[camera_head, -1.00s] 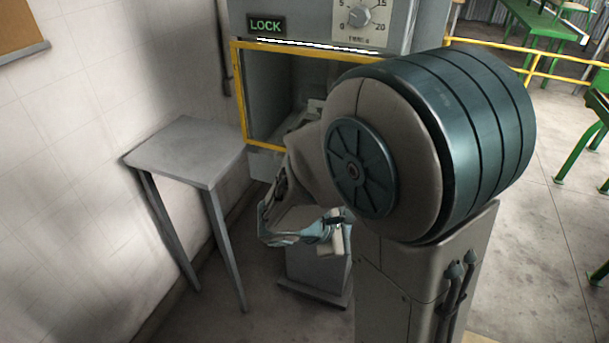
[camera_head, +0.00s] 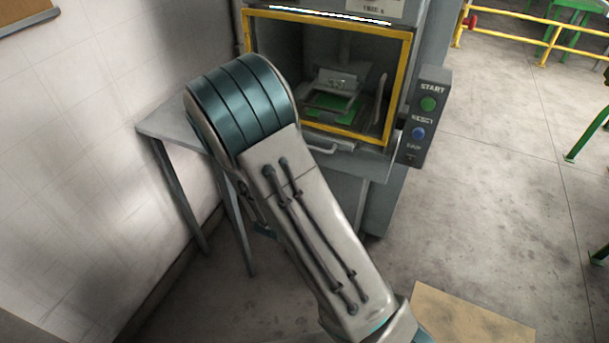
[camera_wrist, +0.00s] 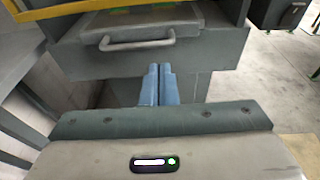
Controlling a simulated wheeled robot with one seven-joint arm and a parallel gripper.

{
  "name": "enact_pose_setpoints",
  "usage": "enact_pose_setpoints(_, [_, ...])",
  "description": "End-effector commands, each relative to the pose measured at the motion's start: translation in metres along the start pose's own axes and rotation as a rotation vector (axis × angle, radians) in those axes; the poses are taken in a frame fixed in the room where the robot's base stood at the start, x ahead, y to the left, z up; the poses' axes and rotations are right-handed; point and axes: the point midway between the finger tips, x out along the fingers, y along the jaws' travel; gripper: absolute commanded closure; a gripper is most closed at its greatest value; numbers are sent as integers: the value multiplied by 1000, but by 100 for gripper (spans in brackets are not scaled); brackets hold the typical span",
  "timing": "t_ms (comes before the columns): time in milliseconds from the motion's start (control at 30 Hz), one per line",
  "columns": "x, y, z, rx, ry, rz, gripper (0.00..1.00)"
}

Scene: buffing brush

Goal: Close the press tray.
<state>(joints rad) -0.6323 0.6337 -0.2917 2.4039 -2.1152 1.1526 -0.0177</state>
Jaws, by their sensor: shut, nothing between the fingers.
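The press tray is grey with a bar handle (camera_head: 320,147) on its front, at the foot of the yellow-framed press opening in the head view. In the wrist view the tray's front panel (camera_wrist: 205,55) spans the top, with the handle (camera_wrist: 137,40) left of centre. The tray seems to stand out from the press body; how far is hard to tell. My gripper (camera_wrist: 158,70) is shut and empty, its blue fingers pointing at the lower part of the panel, below and slightly right of the handle. Contact cannot be told. My arm hides the gripper in the head view.
The press (camera_head: 413,50) has a yellow frame around its opening and a green bed (camera_head: 335,106) inside. A button box (camera_head: 428,115) stands at its right side. A grey side table (camera_head: 165,127) is at the left by the wall. Floor right of the press is clear.

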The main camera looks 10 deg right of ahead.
Motion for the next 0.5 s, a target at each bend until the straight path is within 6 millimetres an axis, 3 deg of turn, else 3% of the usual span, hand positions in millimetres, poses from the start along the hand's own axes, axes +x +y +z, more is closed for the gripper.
enact_pose_setpoints(200, [46,-1,2,-1,-1,-4,100])
enact_pose_setpoints(500, [76,-1,1,0,0,-2,100])
